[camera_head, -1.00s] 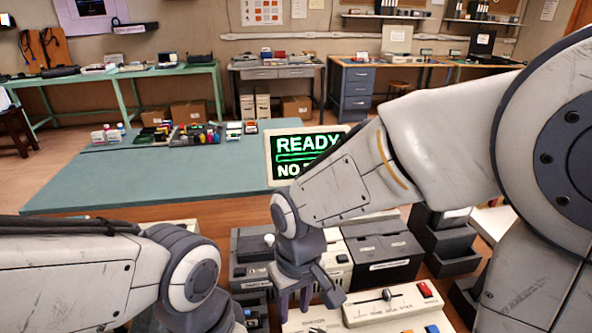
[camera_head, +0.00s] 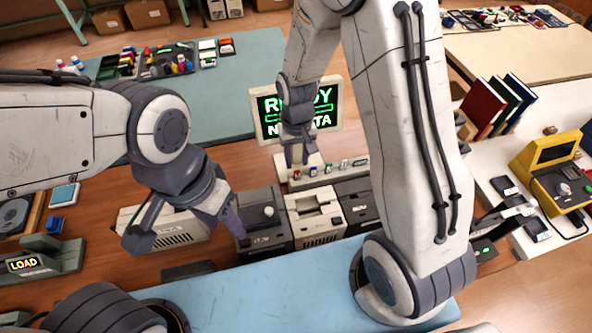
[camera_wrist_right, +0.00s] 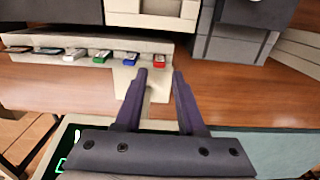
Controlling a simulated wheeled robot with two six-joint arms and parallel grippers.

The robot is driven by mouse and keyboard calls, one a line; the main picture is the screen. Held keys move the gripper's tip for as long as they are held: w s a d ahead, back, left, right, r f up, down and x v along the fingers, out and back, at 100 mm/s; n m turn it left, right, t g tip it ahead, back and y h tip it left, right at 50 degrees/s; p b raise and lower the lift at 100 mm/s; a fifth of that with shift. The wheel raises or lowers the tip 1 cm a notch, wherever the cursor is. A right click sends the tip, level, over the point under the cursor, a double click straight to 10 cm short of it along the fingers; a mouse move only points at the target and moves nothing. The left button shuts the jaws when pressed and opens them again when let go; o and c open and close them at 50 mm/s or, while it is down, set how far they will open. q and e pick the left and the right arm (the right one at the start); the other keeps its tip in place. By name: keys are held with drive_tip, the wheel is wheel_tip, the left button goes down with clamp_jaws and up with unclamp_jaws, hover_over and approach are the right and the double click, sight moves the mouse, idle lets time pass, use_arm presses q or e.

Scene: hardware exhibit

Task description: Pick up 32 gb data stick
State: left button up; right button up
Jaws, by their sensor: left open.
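Several small data sticks stand in a row on a pale rack (camera_head: 350,174) below the monitor. My left gripper (camera_head: 187,228) is open and empty above the front devices.
A monitor (camera_head: 265,122) with green text stands behind the rack. Grey and white boxy devices (camera_head: 314,214) stand in front of it. A yellow device (camera_head: 548,165) and upright books (camera_head: 483,108) are at the right. A LOAD unit (camera_head: 60,258) is at the left.

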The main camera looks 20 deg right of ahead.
sight(298, 171)
drive_tip(key=f, duration=0.1)
drive_tip(key=f+p, duration=0.1)
drive_tip(key=f, duration=0.2)
drive_tip(key=shift+s+d+f+p, duration=0.1)
drive_tip(key=shift+s+f+p, duration=0.15)
drive_tip(key=shift+p, duration=0.15)
drive_tip(key=shift+f, duration=0.55)
clamp_jaws()
